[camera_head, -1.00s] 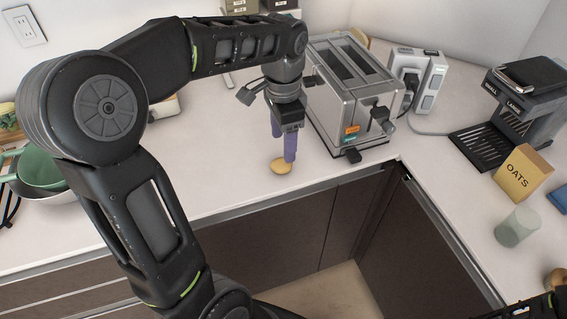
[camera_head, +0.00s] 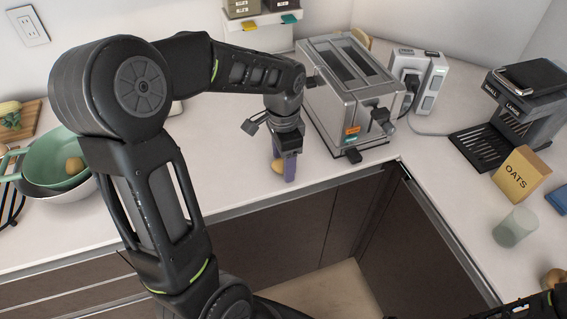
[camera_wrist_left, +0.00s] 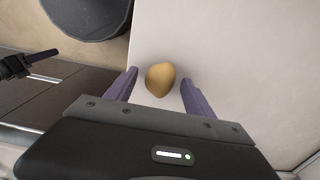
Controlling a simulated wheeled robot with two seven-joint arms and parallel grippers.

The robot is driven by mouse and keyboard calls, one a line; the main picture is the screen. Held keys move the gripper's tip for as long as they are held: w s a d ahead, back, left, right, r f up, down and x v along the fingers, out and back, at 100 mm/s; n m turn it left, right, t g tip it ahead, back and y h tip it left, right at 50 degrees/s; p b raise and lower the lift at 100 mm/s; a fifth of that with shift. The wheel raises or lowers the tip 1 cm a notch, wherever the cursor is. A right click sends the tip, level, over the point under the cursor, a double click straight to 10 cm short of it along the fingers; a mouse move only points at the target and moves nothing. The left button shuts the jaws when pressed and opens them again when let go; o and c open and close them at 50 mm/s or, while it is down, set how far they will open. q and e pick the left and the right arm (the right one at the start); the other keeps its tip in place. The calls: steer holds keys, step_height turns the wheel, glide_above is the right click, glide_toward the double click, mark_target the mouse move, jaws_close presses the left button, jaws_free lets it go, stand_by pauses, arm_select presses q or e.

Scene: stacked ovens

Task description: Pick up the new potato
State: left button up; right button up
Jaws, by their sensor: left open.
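The new potato (camera_head: 276,166) is a small yellow-brown lump on the white counter, near its front edge and left of the toaster. My left gripper (camera_head: 283,168) points down over it with its purple fingers apart, one on either side of the potato. In the left wrist view the potato (camera_wrist_left: 160,80) lies between the two open fingers (camera_wrist_left: 158,78), with a gap visible on each side. In the head view a finger partly hides the potato.
A silver toaster (camera_head: 350,95) stands just right of my left gripper. A green bowl (camera_head: 52,150) with a round brownish item is at the left. An oats box (camera_head: 521,174), a cup (camera_head: 516,228) and a coffee machine (camera_head: 528,95) stand at the right. The counter left of the gripper is clear.

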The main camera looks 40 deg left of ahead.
arm_select(q)
steer(key=shift+c, duration=0.2)
stand_by(0.4)
jaws_close()
stand_by(0.5)
